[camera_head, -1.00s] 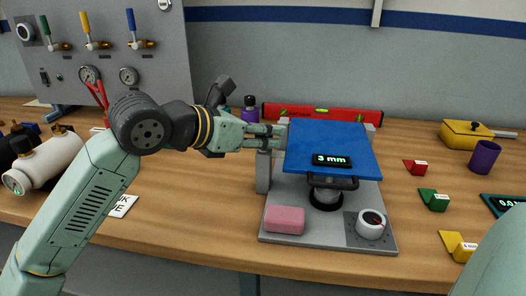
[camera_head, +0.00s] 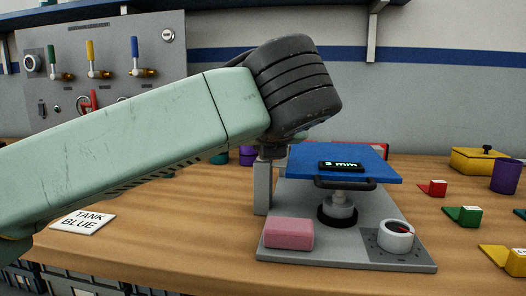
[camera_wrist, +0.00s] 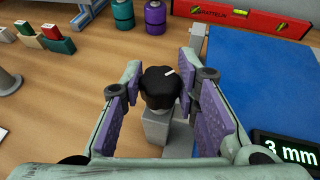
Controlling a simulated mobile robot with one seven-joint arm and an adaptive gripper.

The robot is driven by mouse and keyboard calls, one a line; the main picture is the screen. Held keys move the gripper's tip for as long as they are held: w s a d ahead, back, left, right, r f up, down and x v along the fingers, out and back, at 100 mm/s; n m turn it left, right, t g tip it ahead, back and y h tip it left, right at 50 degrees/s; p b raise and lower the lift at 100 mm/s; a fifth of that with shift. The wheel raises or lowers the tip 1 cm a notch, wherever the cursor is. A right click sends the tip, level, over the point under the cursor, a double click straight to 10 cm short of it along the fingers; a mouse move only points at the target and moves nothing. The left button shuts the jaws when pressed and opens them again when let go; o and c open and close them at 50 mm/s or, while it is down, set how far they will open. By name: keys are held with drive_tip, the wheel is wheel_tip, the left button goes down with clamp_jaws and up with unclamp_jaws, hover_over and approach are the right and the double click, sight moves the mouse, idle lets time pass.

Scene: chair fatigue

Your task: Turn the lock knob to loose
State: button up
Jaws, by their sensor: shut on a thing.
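The lock knob (camera_wrist: 160,85), black with a white pointer line, sits on top of a grey post (camera_wrist: 157,124) in the wrist view. My gripper (camera_wrist: 166,98) has its purple-padded fingers on both sides of the knob and is shut on it. The pointer slants up to the right; no loose or lock marking is readable. In the head view the post (camera_head: 262,185) stands left of the blue seat plate (camera_head: 335,160), and my arm hides the gripper and most of the knob. The plate's display (camera_head: 340,166) reads 3 mm.
A red level (camera_wrist: 240,18) lies behind the plate. Coloured wedges and a purple cup (camera_head: 505,176) are at the right.

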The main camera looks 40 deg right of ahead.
drive_tip(key=n+y+p, duration=0.1)
drive_tip(key=n+t+y+p, duration=0.1)
drive_tip(key=shift+s+d+r+y, duration=0.1)
drive_tip(key=shift+r+y, duration=0.2)
drive_tip(key=n+y+p, duration=0.1)
drive_tip(key=p, duration=0.2)
drive_tip(key=n+t+y+p, duration=0.1)
drive_tip(key=p, duration=0.3)
drive_tip(key=shift+r, duration=0.25)
drive_tip(key=n+y+p, duration=0.1)
drive_tip(key=p, duration=0.3)
drive_tip(key=n+y+p, duration=0.1)
drive_tip(key=p, duration=0.3)
drive_tip(key=shift+f+n+y+p, duration=0.4)
drive_tip(key=shift+f+y+p, duration=0.1)
drive_tip(key=shift+p, duration=1.25)
drive_tip(key=o, duration=1.2)
drive_tip(key=shift+c, duration=0.2)
drive_tip(key=shift+f+b, duration=0.15)
drive_tip(key=shift+b, duration=0.2)
